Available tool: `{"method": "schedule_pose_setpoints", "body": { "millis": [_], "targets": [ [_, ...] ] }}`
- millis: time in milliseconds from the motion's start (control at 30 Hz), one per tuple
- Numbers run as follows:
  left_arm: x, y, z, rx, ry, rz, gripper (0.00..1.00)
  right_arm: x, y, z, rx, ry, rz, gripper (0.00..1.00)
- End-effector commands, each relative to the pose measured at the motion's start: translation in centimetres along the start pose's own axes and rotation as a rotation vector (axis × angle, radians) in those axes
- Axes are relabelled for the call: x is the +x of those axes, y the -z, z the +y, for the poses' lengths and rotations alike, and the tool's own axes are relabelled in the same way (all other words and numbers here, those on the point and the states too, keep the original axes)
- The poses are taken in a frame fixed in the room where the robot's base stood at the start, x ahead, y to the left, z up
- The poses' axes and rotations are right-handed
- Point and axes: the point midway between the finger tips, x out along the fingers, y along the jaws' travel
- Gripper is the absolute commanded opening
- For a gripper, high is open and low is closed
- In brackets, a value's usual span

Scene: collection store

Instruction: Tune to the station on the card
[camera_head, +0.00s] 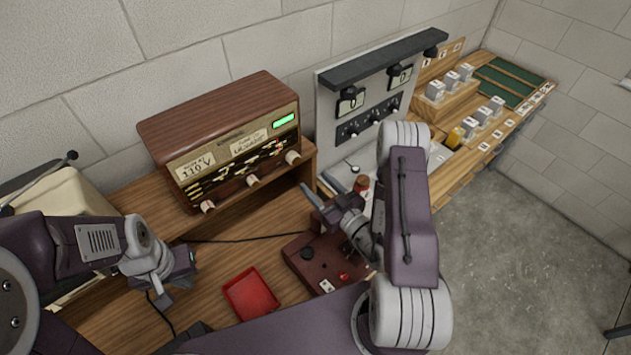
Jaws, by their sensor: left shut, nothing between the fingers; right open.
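A brown wooden radio (205,118) stands on a raised shelf against the wall. Its front has a dial panel, a lit green window (284,121) and pale knobs (207,206), (253,181), (292,157) along the lower edge. A white card (195,168) with small black writing sits at the left of its front; a second pale card (248,142) is right of it. I cannot read either surely. My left gripper (190,258) is shut and empty, below and left of the radio. My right gripper (312,198) is open, right of and below the radio, touching no knob.
A red tray (251,294) and a dark red box (306,262) with a knob and red button lie on the bench. A grey panel (345,128) with meters stands right of the radio. Grey blocks (466,72) and green boards (515,79) are farther back. A black cable crosses the bench.

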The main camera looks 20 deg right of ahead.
Motion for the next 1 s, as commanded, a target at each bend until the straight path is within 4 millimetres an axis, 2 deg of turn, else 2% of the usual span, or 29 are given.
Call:
{"method": "schedule_pose_setpoints", "body": {
  "millis": [67, 167, 267, 367, 400, 467, 533, 567, 633, 733, 867, 1000],
  "targets": [
    [0.0, 0.0, 0.0, 0.0, 0.0, 0.0, 0.0, 0.0, -0.3, -0.2, -0.101, 0.008, -0.014, 0.54],
    [0.0, 0.0, 0.0, 0.0, 0.0, 0.0, 0.0, 0.1, -1.9, -2.0, -0.406, 0.107, -0.051, 0.54],
    [-0.2, 0.0, 0.0, 0.0, 0.0, 0.0, 0.0, 0.6, -3.1, -4.5, -0.863, 0.284, 0.0, 0.54],
    [-0.9, 0.1, 0.0, 0.0, 0.0, 0.0, 0.0, 1.0, -2.9, -5.2, -1.366, 0.43, 0.135, 0.54],
    [-1.3, 0.1, 0.0, 0.0, 0.0, 0.0, 0.0, 1.1, -2.6, -4.8, -1.564, 0.473, 0.2, 0.54],
    [-1.9, 0.2, 0.0, 0.0, 0.0, 0.0, 0.0, 1.3, -2.0, -3.7, -1.844, 0.525, 0.294, 0.54],
    [-3.1, 0.3, 0.1, 0.0, 0.0, 0.0, 0.0, 1.5, -0.3, -0.8, -2.161, 0.565, 0.388, 0.54],
    [-3.7, 0.4, 0.1, 0.0, 0.0, 0.0, 0.0, 1.6, 1.0, 1.0, -2.246, 0.566, 0.397, 0.54],
    [-3.9, 0.4, 0.1, 0.0, 0.0, 0.0, 0.0, 1.7, 2.5, 3.2, -2.298, 0.531, 0.377, 0.54],
    [-4.0, 0.4, 0.1, 0.0, 0.0, 0.0, 0.0, 1.4, 3.3, 4.5, -2.313, 0.507, 0.342, 0.54],
    [-4.0, 0.4, 0.1, 0.0, 0.0, 0.0, 0.0, 1.6, 3.1, 4.4, -2.308, 0.505, 0.339, 0.54],
    [-5.2, 0.5, 0.1, 0.0, 0.0, 0.0, 0.0, 3.5, 2.9, 3.4, -2.304, 0.508, 0.345, 0.54]
  ]
}}
